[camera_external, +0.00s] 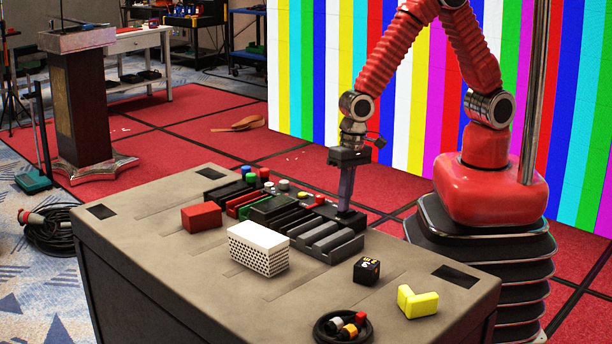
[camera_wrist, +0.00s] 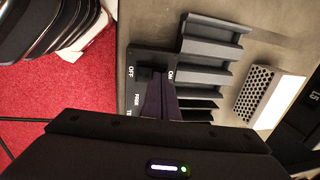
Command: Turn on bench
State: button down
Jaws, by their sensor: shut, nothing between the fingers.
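The bench (camera_external: 165,240) is a grey-brown table with a cluster of dark control modules and coloured buttons (camera_external: 262,195) on top. The wrist view shows a black switch panel (camera_wrist: 133,88) at the bench edge, with OFF on its left and ON on its right. A small black switch part (camera_wrist: 144,74) sits between the labels, partly hidden by my fingers, so its setting cannot be told. My gripper (camera_external: 346,208) points down at the far right end of the modules. Its fingers (camera_wrist: 160,102) are shut and empty, close to the switch; contact cannot be told.
On the bench are a red block (camera_external: 201,218), a white perforated box (camera_external: 258,247), grey ridged holders (camera_external: 333,245), a small black cube (camera_external: 366,271), a yellow L-shaped piece (camera_external: 417,301) and a round black tray (camera_external: 320,330). The bench's left front is clear.

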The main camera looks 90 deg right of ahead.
jog(key=shift+w+a+f+g+h, duration=0.1)
jog(key=shift+a+f+g+h, duration=0.1)
jog(key=shift+f+g+h, duration=0.35)
jog(key=shift+w+a+f, duration=0.1)
jog(key=shift+a+f, duration=0.05)
jog(key=shift+f, duration=0.05)
dwell(0.4)
jog(key=shift+s+d, duration=0.5)
jog(key=shift+d, duration=0.1)
jog(key=shift+r, duration=0.1)
notch_tip(320, 180, up, 15)
jog(key=w+a, duration=0.2)
jog(key=shift+w+a, duration=0.2)
jog(key=shift+w, duration=0.1)
jog(key=shift+t+y, duration=0.25)
